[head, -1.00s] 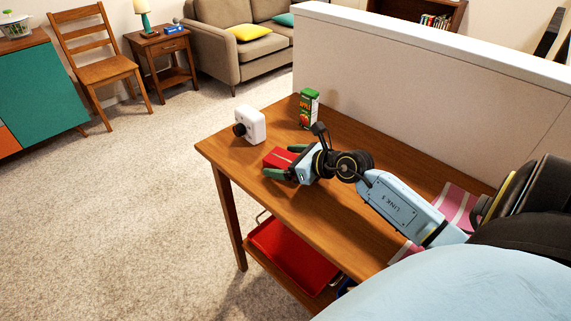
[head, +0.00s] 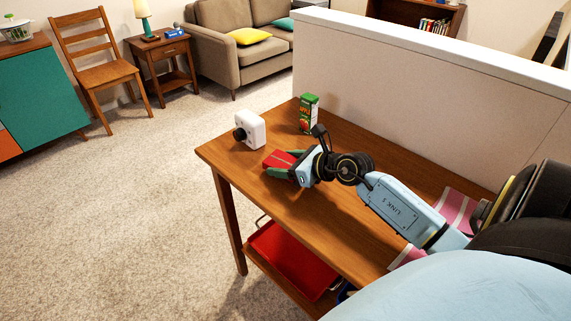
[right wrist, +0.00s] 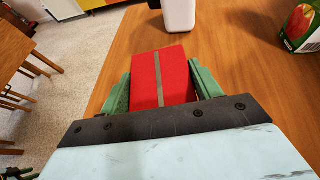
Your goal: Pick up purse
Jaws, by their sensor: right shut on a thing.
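The purse is most likely the red block-shaped thing (head: 279,158) with a grey-brown stripe at the near left part of the wooden table. It also shows in the right wrist view (right wrist: 145,75), between the two green fingers. My right gripper (head: 284,163) is shut on it, one finger on each side, and it also shows in the right wrist view (right wrist: 160,88). I cannot tell whether the red thing touches the tabletop.
A white device with a black knob (head: 250,129) stands just behind the red thing. A green juice carton (head: 308,113) stands farther back near the low wall (head: 430,90). A pink striped cloth (head: 457,208) lies at right. A red tray (head: 290,262) sits on the lower shelf.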

